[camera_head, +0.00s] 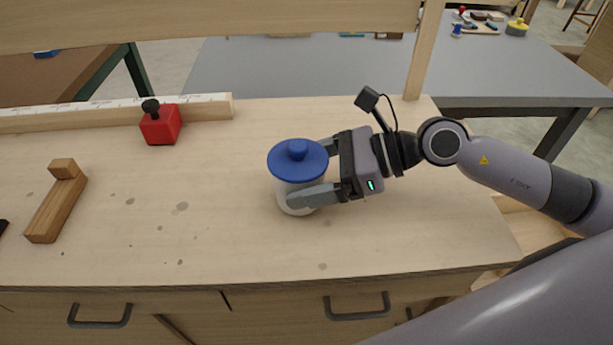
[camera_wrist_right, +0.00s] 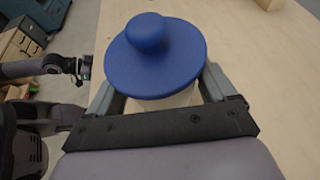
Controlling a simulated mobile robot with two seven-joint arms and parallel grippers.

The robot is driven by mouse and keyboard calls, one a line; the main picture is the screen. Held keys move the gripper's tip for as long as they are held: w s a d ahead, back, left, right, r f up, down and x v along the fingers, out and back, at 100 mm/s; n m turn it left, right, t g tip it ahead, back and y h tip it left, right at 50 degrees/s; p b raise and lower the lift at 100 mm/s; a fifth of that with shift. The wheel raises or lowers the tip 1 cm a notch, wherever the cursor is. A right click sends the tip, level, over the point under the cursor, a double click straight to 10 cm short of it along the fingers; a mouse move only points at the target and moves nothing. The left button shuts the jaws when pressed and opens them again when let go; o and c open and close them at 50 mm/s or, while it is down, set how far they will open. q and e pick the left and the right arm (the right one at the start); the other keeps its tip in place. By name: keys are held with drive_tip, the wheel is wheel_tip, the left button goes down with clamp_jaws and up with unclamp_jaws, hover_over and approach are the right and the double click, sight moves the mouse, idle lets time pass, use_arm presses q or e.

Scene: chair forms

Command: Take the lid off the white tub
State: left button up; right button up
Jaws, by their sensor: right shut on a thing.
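The white tub (camera_head: 297,207) stands upright on the wooden workbench, with its blue lid (camera_head: 297,158) on top. The lid is a round disc with a knob; it also shows from above in the right wrist view (camera_wrist_right: 155,65), hiding most of the tub. My right gripper (camera_head: 322,172) comes in from the right and is shut on the tub's body, one finger on each side, just below the lid. My left gripper (camera_wrist_right: 82,68) shows small at the left of the right wrist view, away from the tub; its fingers are too small to read.
A red block with a black knob (camera_head: 160,126) stands by a long ruler rail (camera_head: 200,108) at the back left. A wooden piece (camera_head: 57,205) lies at the left. Drawers with handles (camera_head: 358,307) are at the bench's front. The bench around the tub is clear.

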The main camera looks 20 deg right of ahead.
sight(308, 157)
wheel_tip(308, 157, up, 19)
drive_tip(key=p, duration=0.1)
idle(0.3)
drive_tip(key=shift+o, duration=1.3)
drive_tip(key=c, duration=0.7)
